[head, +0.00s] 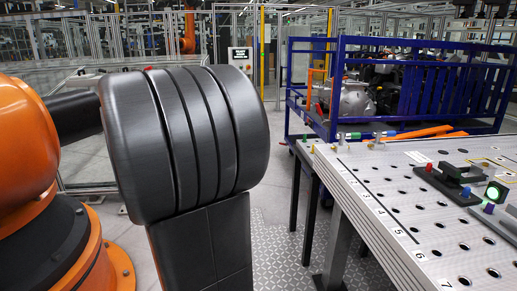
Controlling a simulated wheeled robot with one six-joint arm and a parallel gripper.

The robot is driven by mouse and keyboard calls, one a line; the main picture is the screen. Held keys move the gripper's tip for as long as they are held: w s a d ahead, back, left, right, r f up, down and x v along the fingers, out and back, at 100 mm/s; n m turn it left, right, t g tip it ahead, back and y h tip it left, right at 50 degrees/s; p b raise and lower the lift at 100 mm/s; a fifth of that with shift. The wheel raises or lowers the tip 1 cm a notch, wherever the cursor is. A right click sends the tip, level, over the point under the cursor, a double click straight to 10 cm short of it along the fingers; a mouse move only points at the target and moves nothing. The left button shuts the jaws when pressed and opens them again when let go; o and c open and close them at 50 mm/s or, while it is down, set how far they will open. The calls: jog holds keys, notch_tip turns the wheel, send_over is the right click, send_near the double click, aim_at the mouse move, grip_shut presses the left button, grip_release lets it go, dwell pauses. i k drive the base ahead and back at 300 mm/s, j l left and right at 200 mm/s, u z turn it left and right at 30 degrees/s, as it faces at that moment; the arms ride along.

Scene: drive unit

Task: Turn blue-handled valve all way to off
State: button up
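I cannot make out a blue-handled valve for certain. A small blue-topped piece (489,208) stands at the right of the perforated metal bench, close to a box with a lit green face (496,192); it is too small to identify. Small green and blue parts (366,135) lie along the bench's far edge, and I cannot tell whether one is a valve handle. My gripper is not in view. A large dark ribbed body fills the left-centre and hides what is behind it.
The perforated bench (398,196) has a numbered left edge and a black clamp-like fixture (449,182) on top. Orange bars (425,132) lie at its back. A blue cage cart (440,92) holding metal parts stands behind. A strip of patterned floor (275,250) is open left of the bench.

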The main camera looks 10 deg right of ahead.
aim_at(378, 134)
jog(key=i+z, duration=0.2)
jog(key=i, duration=0.2)
jog(key=i+j+z, duration=0.2)
jog(key=i, duration=0.25)
jog(key=i+z, duration=0.15)
jog(key=i, duration=0.25)
jog(key=i+j+z, duration=0.2)
jog(key=i, duration=0.2)
jog(key=i+j+z, duration=0.1)
jog(key=i+z, duration=0.15)
jog(key=z, duration=0.2)
jog(key=i+j+z, duration=0.15)
jog(key=z, duration=0.35)
jog(key=i+j+z, duration=0.25)
jog(key=z, duration=0.2)
jog(key=i+j+z, duration=0.15)
jog(key=j+z, duration=0.35)
jog(key=i+j+z, duration=0.2)
jog(key=j+z, duration=0.2)
jog(key=i+j+z, duration=0.15)
jog(key=j+z, duration=0.25)
jog(key=i+j+z, duration=0.15)
jog(key=j+z, duration=0.25)
